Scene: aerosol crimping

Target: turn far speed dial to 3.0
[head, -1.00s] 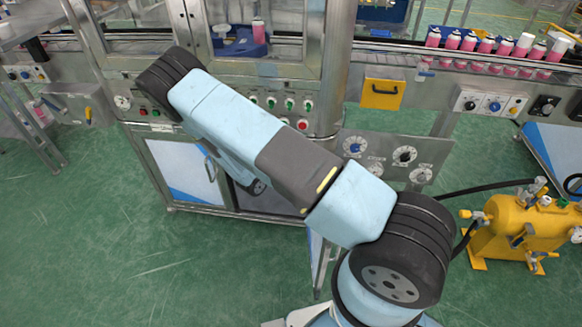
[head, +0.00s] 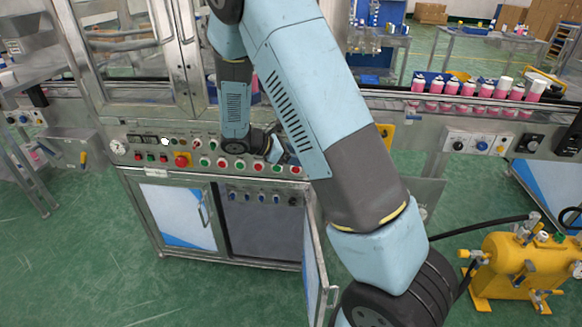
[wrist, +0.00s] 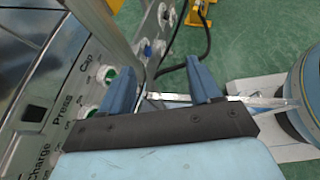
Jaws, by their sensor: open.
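I cannot tell which dial is the far speed dial. In the wrist view, small round dials (wrist: 146,47) sit on a metal panel beyond my fingers, too small to read. In the head view my arm hides most of the dial panel (head: 428,190) right of the cabinet. A black dial (head: 458,146) and a blue dial (head: 481,146) show on the conveyor's side at right. My gripper (head: 276,149) is in front of the machine's button panel, pointing right. In the wrist view my gripper (wrist: 163,66) is open, with nothing held between its blue fingers.
The button panel (head: 190,150) carries green and red buttons; labels Cap, Press and Charge show close by in the wrist view. An open cabinet door (head: 316,265) stands below my arm. A yellow tank (head: 510,265) with black hoses is at right. Green floor (head: 90,250) is clear at left.

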